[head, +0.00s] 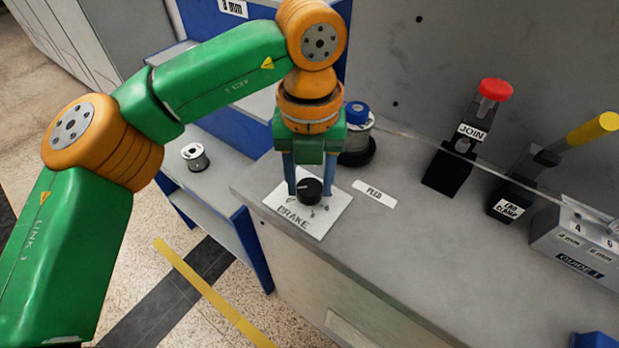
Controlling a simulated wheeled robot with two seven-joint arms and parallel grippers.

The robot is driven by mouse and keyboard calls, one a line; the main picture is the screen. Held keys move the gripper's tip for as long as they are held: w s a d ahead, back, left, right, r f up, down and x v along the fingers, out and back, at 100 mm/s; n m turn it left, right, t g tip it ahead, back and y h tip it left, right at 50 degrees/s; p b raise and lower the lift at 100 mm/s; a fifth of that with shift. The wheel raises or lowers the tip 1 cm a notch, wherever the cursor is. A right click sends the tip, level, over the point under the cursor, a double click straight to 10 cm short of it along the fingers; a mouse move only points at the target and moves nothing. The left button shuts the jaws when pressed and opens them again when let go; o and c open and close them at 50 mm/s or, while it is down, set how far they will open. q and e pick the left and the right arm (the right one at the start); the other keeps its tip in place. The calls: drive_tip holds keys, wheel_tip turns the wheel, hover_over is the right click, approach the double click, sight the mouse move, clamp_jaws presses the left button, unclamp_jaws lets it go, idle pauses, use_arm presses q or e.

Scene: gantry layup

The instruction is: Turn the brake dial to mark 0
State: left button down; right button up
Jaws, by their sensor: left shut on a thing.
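The brake dial (310,189) is a round black knob on a white plate (291,229) marked BRAKE, near the left end of the grey bench. The number marks around the knob are too small to read, so I cannot tell which mark the dial points to. My left gripper (310,190) points straight down over the plate, with its two blue fingers on either side of the knob, shut on it. My right gripper is not in view.
A spool with a blue top (357,117) stands just behind my left gripper. A FEED label (374,193) lies to the right. The JOIN lever (462,150), END CLAMP (520,185) and GUIDE 1 block (580,245) stand further right. The bench front is clear.

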sight(309, 187)
use_arm(q)
drive_tip(key=shift+c, duration=1.7)
unclamp_jaws()
wheel_tip(309, 187, up, 7)
drive_tip(key=shift+r+p, duration=0.1)
drive_tip(key=shift+p, duration=0.55)
